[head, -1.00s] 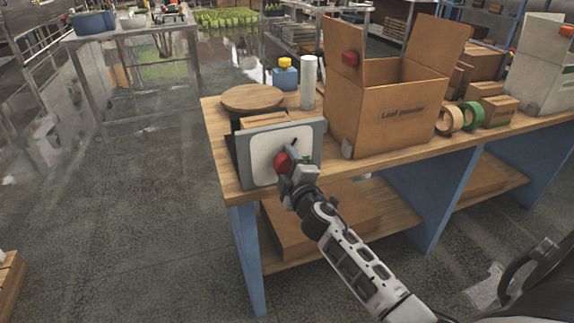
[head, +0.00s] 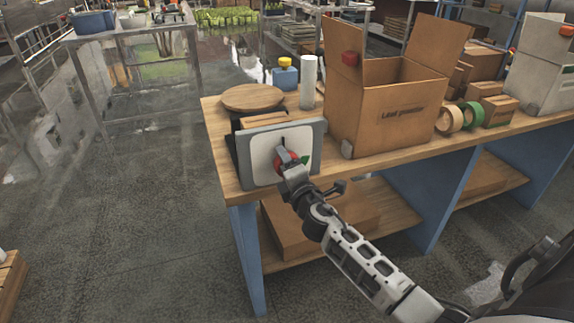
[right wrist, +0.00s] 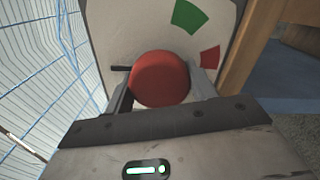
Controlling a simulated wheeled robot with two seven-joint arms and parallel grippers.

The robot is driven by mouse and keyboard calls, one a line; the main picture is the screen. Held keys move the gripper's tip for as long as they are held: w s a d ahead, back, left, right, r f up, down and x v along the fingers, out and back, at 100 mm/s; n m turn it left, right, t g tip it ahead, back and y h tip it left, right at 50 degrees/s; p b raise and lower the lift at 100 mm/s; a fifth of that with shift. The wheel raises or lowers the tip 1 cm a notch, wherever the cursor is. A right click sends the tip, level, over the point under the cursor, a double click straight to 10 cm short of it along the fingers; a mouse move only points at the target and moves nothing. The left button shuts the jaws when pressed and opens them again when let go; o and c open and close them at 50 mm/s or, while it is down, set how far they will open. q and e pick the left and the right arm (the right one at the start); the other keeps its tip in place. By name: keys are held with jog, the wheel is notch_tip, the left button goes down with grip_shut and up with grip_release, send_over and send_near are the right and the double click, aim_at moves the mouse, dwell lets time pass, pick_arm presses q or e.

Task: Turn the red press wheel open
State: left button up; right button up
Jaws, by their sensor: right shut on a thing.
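The red press wheel (head: 291,162) is a round knob on the front of an upright white panel (head: 266,150) with a grey frame. In the right wrist view the wheel (right wrist: 160,78) sits between the two fingers of my right gripper (right wrist: 162,88), which is shut on it. A thin black pointer (right wrist: 120,69) sticks out at the wheel's left. A green mark (right wrist: 188,17) and a red mark (right wrist: 210,57) are on the panel. In the head view my right gripper (head: 287,163) partly hides the wheel. My left gripper is not in view.
The panel stands at the front left of a wooden bench (head: 225,126). An open cardboard box (head: 385,115) is right of it. A round wooden board (head: 252,97), a white cylinder (head: 308,82) and a blue container (head: 285,77) are behind it.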

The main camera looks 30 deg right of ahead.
dwell(0.3)
jog(key=o, duration=1)
jog(key=b+v, duration=0.2)
jog(key=v, duration=1.4)
jog(key=shift+f, duration=0.1)
